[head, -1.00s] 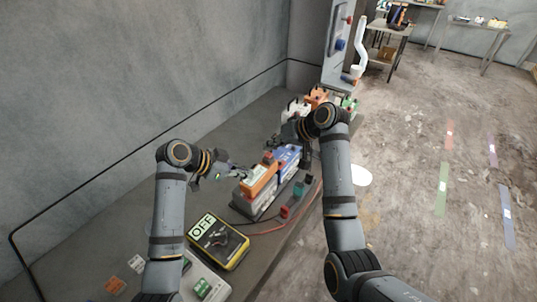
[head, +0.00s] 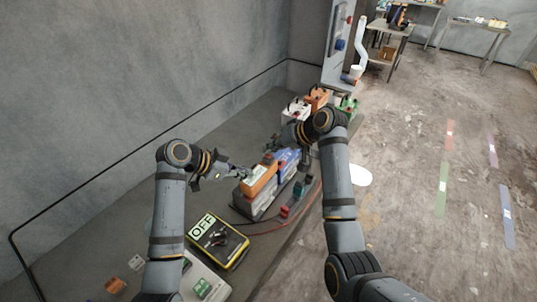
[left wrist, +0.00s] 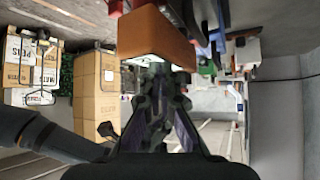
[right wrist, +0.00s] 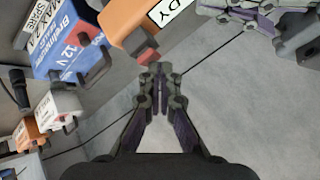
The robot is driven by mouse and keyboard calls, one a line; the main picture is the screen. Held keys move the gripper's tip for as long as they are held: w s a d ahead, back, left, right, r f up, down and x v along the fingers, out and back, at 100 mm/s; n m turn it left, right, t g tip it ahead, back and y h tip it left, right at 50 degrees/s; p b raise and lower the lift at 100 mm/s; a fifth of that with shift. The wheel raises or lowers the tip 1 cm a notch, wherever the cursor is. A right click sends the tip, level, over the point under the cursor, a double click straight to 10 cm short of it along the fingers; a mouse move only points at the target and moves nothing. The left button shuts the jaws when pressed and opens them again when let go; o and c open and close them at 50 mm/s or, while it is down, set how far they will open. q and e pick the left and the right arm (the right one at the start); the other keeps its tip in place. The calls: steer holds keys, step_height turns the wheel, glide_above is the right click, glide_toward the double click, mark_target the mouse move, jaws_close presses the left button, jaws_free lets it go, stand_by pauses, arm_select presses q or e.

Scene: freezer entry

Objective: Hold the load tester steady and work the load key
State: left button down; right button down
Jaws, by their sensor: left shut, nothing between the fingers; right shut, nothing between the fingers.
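A yellow-edged black device (head: 218,241) lies flat on the bench in the head view. It looks like the load tester; its display reads OFF. A dark knob shape on its face may be the load key, too small to tell. My left gripper (head: 246,173) is shut and empty, beside an orange-topped battery (head: 259,180), well beyond the tester. In the left wrist view its shut fingers (left wrist: 160,82) are close to an orange block (left wrist: 155,35). My right gripper (right wrist: 155,72) is shut and empty near the same battery; whether it touches is unclear.
A blue battery (right wrist: 72,40) marked 12 V stands beside the orange one. A white box (head: 295,113) and other orange and green ones stand farther back. Red and dark leads run along the bench's right edge. The left rear bench (head: 110,220) is clear.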

mark_target(271, 155)
arm_select(q)
steer(key=shift+s+f, duration=0.15)
steer(key=shift+f, duration=0.3)
arm_select(e)
steer(key=shift+f, duration=0.4)
steer(key=shift+r, duration=3.45)
arm_select(q)
steer(key=shift+r, duration=0.1)
